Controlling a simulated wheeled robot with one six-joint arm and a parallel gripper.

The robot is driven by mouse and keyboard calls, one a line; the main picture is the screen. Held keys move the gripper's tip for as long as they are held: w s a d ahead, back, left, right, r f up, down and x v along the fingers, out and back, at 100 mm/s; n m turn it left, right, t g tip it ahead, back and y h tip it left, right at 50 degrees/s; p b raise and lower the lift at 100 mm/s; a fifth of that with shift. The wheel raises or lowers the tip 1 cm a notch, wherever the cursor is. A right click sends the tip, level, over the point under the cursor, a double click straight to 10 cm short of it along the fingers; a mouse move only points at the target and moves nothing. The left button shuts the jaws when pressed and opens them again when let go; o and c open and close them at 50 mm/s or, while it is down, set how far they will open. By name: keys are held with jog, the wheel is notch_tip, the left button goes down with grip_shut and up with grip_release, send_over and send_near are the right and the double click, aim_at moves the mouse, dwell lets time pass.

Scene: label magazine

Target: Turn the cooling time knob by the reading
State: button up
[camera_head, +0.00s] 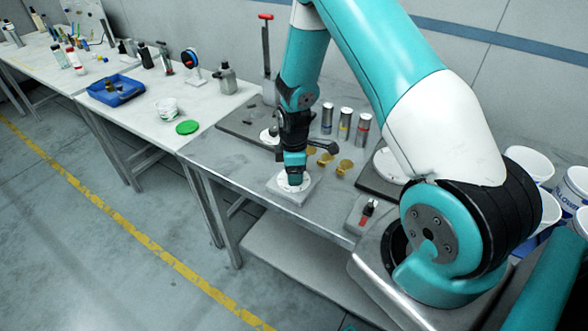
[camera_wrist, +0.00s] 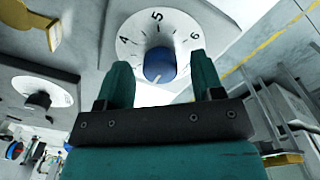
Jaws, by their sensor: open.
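The blue knob (camera_wrist: 159,66) sits on a white dial (camera_wrist: 131,38) with the figures 4, 5 and 6 showing. The 5 stands just above the knob in the wrist view, and a small pale mark shows on the knob's lower side. My gripper (camera_wrist: 160,62) is open, one finger on each side of the knob in this view; I cannot tell whether they touch it. In the head view my gripper (camera_head: 294,180) points down over the dial's light square base (camera_head: 308,190), hiding the knob.
Behind stand three metal cylinders (camera_head: 345,123) and several brass-coloured pieces (camera_head: 344,166). A red-topped lever (camera_head: 266,45) rises at the back. A small block with a red-and-black piece (camera_head: 367,209) is to the right. The bench's front-left surface (camera_head: 228,165) is clear.

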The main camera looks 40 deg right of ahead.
jog(key=shift+f, duration=0.5)
jog(key=c, duration=0.9)
